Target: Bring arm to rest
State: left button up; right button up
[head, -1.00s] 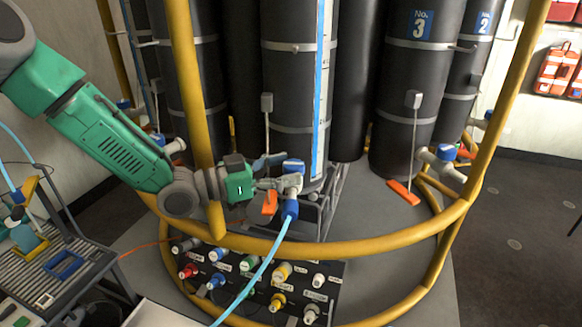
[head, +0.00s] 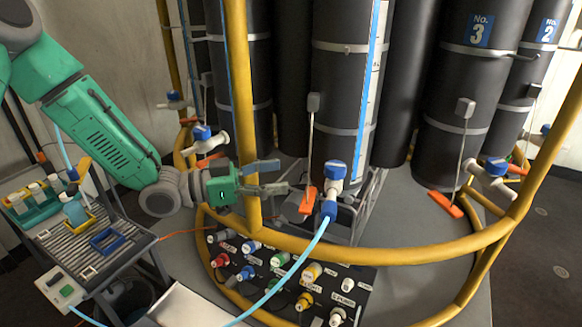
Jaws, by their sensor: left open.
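My left arm, green and grey, comes in from the left in the head view. Its gripper (head: 277,178) is open and empty, with its fingers pointing right, just behind the yellow post of the frame. The fingertips are a short way left of a blue-capped valve (head: 334,174) and apart from it. A light blue hose (head: 290,265) is joined to the valve by a blue fitting and runs down to the lower left. An orange lever (head: 308,201) hangs beside the valve. My right gripper is not in view.
A dark panel of coloured connectors (head: 280,275) lies below. A grey cart (head: 92,247) with bottles and trays stands at the left. Bare floor shows at the far right.

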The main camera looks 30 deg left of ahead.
pick_arm(q)
jog(key=s+d+f+n+g+y+b, duration=0.1)
jog(key=s+f+n+g+y, duration=0.2)
jog(key=f, duration=0.7)
jog(key=s+d+f+n+g+y+b, duration=0.1)
jog(key=s+d+f+n+y, duration=0.2)
jog(key=f, duration=0.7)
jog(key=s+a+f+n+g+y, duration=0.1)
jog(key=s+a+f+g+y, duration=0.1)
jog(key=s+f, duration=0.2)
jog(key=s+a+f+n+g+y, duration=0.1)
jog(key=s+f, duration=0.4)
jog(key=s, duration=0.6)
jog(key=s+a+f+n+g+y, duration=0.1)
jog(key=s+a+f+g+y, duration=0.2)
jog(key=s+f+y, duration=0.2)
jog(key=s+b, duration=0.1)
jog(key=s, duration=0.1)
jog(key=shift+s+n+g, duration=0.3)
jog(key=shift+s+g, duration=0.05)
jog(key=shift+g, duration=0.05)
jog(key=shift+w+d, duration=0.1)
jog(key=shift+w, duration=0.05)
